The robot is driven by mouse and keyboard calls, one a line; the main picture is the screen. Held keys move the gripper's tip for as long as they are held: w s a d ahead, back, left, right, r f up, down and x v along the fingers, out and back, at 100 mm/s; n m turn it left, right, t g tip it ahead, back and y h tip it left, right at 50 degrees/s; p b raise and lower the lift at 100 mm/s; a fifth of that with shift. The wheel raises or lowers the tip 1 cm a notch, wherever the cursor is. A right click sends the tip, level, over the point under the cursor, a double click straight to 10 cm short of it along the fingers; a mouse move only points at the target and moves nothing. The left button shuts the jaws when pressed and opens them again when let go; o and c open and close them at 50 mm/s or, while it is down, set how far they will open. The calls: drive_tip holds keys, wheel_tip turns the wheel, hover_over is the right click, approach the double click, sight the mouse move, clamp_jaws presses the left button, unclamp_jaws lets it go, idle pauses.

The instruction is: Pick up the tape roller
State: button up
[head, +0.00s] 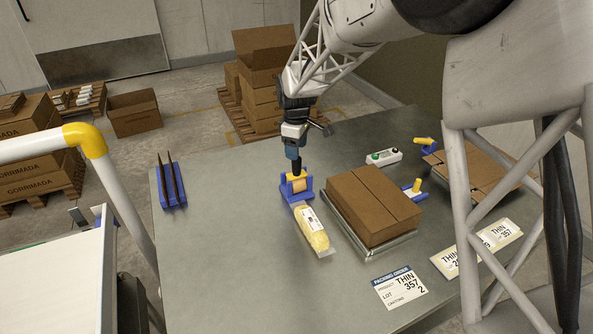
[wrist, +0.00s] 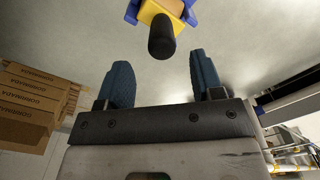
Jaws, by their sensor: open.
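The tape roller (head: 298,187) stands on the grey table, with a blue frame, yellow parts, a brown tape roll and a black handle pointing up. My gripper (head: 292,152) is right above it, its fingertips near the top of the handle. In the wrist view the tape roller's black handle (wrist: 162,38) shows at the top centre. There my gripper (wrist: 162,78) has its two blue fingers apart with nothing between them. The handle end is just beyond the fingertips, roughly centred on the gap. Whether they touch cannot be told.
A pale yellow wrapped pack (head: 312,230) lies just in front of the tape roller. A closed carton (head: 374,205) is to the right. Two other blue-and-yellow items (head: 412,190) (head: 426,146) stand farther right. A blue rack (head: 172,186) is at left; table between is clear.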

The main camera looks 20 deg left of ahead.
sight(296, 166)
drive_tip(key=shift+f, duration=1.15)
drive_tip(key=shift+s+f, duration=0.15)
drive_tip(key=shift+f, duration=2.45)
drive_tip(key=c, duration=1.1)
drive_tip(key=shift+r, duration=5)
